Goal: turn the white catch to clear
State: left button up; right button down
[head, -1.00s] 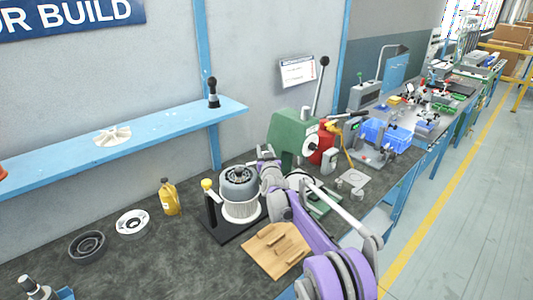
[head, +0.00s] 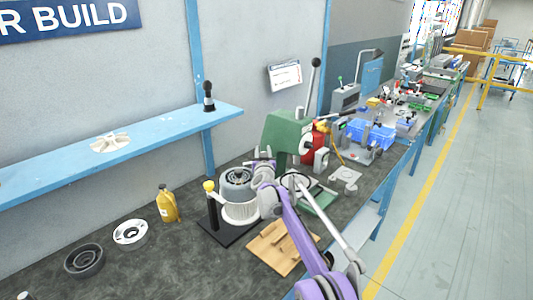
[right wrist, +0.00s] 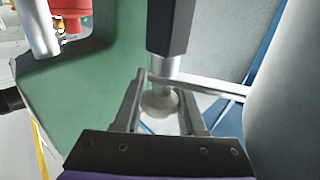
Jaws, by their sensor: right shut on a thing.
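The blower motor unit (head: 238,186) stands upright, with a white ribbed lower body, on a black base plate (head: 221,229). A dark post with a yellow knob (head: 209,186) rises at its left. My right gripper (head: 261,168) is at the unit's right side, where it hides what it holds in the head view. In the right wrist view, its two fingers (right wrist: 160,103) are closed about the white catch, whose pale round knob (right wrist: 159,103) sits on a light stem at the end of a dark square post (right wrist: 170,25). My left gripper is not in view.
A green press (head: 287,135) stands close to the right of my gripper, with a red cylinder (head: 314,146) beside it. A wooden block (head: 270,252) lies in front. A yellow bottle (head: 167,204) and two round parts, white (head: 130,232) and dark (head: 83,261), lie left.

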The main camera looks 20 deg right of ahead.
dwell(0.3)
jog(key=shift+c, duration=2.4)
grip_release()
pick_arm(q)
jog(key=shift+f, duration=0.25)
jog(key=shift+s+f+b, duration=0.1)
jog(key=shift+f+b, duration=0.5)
jog(key=shift+b, duration=0.2)
pick_arm(e)
jog(key=v, duration=1)
jog(key=shift+s, duration=0.4)
jog(key=shift+c, duration=0.2)
